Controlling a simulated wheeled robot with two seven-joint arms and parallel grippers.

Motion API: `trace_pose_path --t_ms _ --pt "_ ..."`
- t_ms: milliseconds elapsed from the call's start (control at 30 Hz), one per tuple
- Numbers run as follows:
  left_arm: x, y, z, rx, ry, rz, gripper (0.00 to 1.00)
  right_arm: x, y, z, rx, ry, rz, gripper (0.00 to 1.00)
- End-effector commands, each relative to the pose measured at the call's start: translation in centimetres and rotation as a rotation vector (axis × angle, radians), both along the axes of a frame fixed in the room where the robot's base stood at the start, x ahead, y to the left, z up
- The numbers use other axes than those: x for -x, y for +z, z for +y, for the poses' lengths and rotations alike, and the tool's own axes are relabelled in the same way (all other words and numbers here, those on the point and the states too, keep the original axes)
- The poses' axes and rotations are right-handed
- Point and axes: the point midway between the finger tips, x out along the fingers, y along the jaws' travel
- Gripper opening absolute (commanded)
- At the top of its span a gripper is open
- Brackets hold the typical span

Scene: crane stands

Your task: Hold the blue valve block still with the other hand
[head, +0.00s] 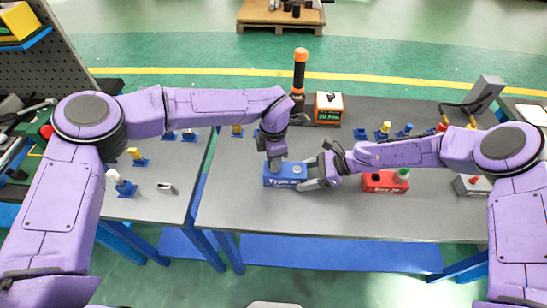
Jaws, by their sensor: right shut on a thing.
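The blue valve block (286,181), with white lettering on its front, lies on the grey table near its front edge. My right gripper (309,174) comes in from the right and is shut on the right end of the blue block.
A red block (378,183) with a green knob stands right of my right gripper. A grey block (468,185) stands farther right. An orange-and-black tool (299,72) stands upright behind my left wrist, beside an orange-and-black box (328,108). Front table surface is clear.

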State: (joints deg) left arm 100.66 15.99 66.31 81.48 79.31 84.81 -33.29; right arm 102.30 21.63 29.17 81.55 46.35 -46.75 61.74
Motion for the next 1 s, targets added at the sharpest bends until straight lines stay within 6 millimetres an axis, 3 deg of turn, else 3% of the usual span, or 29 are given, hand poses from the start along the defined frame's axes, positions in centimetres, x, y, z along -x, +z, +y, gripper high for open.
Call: trace_pose_path --t_ms 167,433,733,1000 --pt "-0.01 0.04 -0.01 0.000 -0.029 -0.001 0.00 -0.04 0.07 0.02 -0.001 0.000 -0.001 0.27" --pt "0.00 0.01 -0.01 0.000 -0.435 0.000 0.00 -0.04 0.07 0.02 -0.001 0.000 -0.001 0.27" --pt "0.00 0.00 -0.02 0.000 -0.482 0.000 0.00 -0.03 0.07 0.02 -0.001 0.000 -0.001 0.27" --pt "0.01 -0.04 -0.04 0.000 -0.886 0.000 0.00 -0.03 0.07 0.02 -0.001 0.000 -0.001 0.27"
